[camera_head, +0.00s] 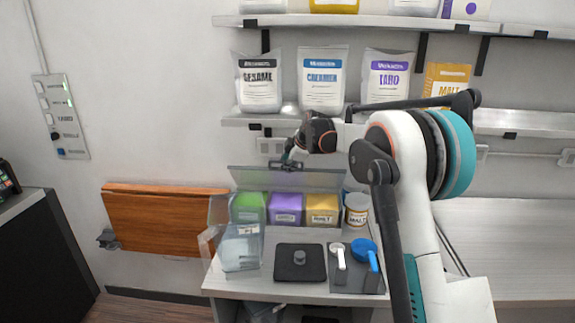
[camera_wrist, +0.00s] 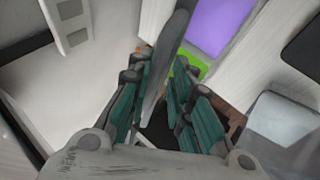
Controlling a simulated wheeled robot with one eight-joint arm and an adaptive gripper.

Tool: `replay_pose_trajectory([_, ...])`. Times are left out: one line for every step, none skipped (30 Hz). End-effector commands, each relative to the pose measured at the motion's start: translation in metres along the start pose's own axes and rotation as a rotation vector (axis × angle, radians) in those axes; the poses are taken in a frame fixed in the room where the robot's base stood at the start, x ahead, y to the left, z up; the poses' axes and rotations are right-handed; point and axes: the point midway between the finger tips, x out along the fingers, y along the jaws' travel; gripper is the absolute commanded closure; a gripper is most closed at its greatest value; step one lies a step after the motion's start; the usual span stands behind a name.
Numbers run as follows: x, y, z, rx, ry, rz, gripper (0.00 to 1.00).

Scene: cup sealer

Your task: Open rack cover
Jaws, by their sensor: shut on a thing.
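The rack cover (camera_head: 315,181) is a clear grey panel, tilted up above the front rack in the head view. Green, purple and yellow boxes (camera_head: 285,208) stand in the rack below it. My gripper (camera_head: 287,164) is at the cover's upper edge, left of its middle. In the wrist view my gripper's teal-padded fingers (camera_wrist: 160,100) are closed around a grey strip, which appears to be the rack cover's edge (camera_wrist: 168,60). The exact contact at the fingertips is partly hidden by the fingers.
A malt jar (camera_head: 356,209) stands right of the boxes. A black mat with a knob (camera_head: 299,263), a white scoop (camera_head: 338,256) and a blue scoop (camera_head: 364,250) lie in front. A clear container (camera_head: 240,248) is at left. Shelves with bags (camera_head: 322,80) hang above.

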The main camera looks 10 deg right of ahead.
Motion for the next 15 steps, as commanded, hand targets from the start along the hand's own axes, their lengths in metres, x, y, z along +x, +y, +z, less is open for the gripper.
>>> replay_pose_trajectory([0.0005, 0.0014, 0.0007, -0.003, -0.001, 0.005, 1.00])
replay_pose_trajectory([0.0005, 0.0013, 0.0007, -0.003, -0.001, 0.005, 1.00])
replay_pose_trajectory([0.0005, 0.0013, 0.0007, -0.003, -0.001, 0.005, 0.74])
replay_pose_trajectory([0.0005, 0.0012, 0.0007, -0.003, -0.001, 0.005, 0.70])
replay_pose_trajectory([0.0005, 0.0011, 0.0007, -0.003, -0.001, 0.004, 0.70])
replay_pose_trajectory([0.0006, 0.0009, 0.0007, -0.002, -0.001, 0.004, 0.70])
replay_pose_trajectory([0.0006, 0.0008, 0.0008, -0.002, -0.001, 0.004, 0.70])
replay_pose_trajectory([0.0006, 0.0007, 0.0008, -0.002, -0.001, 0.003, 0.70])
replay_pose_trajectory([0.0007, 0.0005, 0.0008, -0.002, -0.001, 0.003, 0.70])
replay_pose_trajectory([0.0007, 0.0005, 0.0008, -0.001, -0.001, 0.003, 0.70])
replay_pose_trajectory([0.0007, 0.0004, 0.0008, -0.001, -0.001, 0.003, 0.70])
replay_pose_trajectory([0.0007, 0.0003, 0.0008, -0.001, -0.001, 0.003, 0.70])
replay_pose_trajectory([0.0005, 0.0003, 0.0008, -0.001, -0.001, 0.002, 0.70])
replay_pose_trajectory([0.0000, 0.0003, 0.0008, -0.001, -0.001, 0.002, 0.70])
replay_pose_trajectory([-0.0014, 0.0003, 0.0008, -0.001, -0.001, 0.002, 0.70])
